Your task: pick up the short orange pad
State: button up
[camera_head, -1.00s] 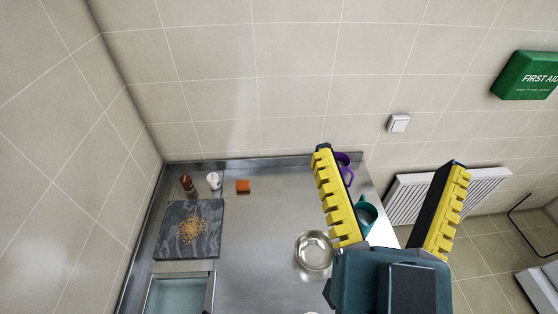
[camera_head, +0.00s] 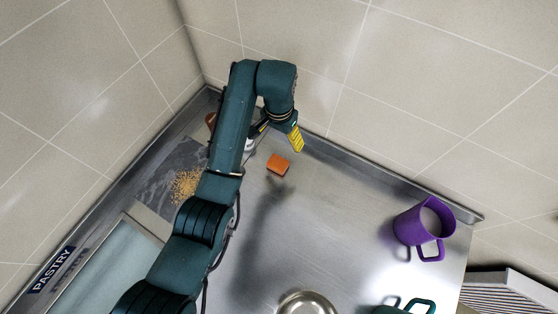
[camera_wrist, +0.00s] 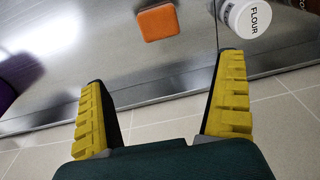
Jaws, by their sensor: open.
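The short orange pad (camera_head: 278,164) lies on the steel counter near the back edge, right of the dark board. In the wrist view the pad (camera_wrist: 157,23) is at the top middle, beyond the fingertips and between their lines. My gripper (camera_wrist: 158,72) is open and empty, its two yellow ridged fingers spread wide. In the head view one yellow finger (camera_head: 296,139) shows just above and right of the pad; my arm hides much of the other. The fingers are apart from the pad.
A white flour jar (camera_wrist: 246,16) stands close right of the pad in the wrist view, near the right finger. A dark board (camera_head: 163,186) with grains lies left. A purple pitcher (camera_head: 416,226) and metal bowl (camera_head: 308,304) stand right and front. Counter between is clear.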

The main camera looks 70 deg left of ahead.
aim_at(278, 162)
jog(key=f, duration=0.4)
jog(key=s+f, duration=0.1)
jog(key=f, duration=0.6)
jog(key=shift+s+f+b, duration=0.25)
jog(key=shift+f+b, duration=0.05)
jog(key=shift+b, duration=0.1)
jog(key=f, duration=0.4)
jog(key=w+f+b, duration=0.1)
jog(key=shift+f, duration=0.4)
jog(key=shift+c, duration=0.4)
jog(key=c, duration=1.1)
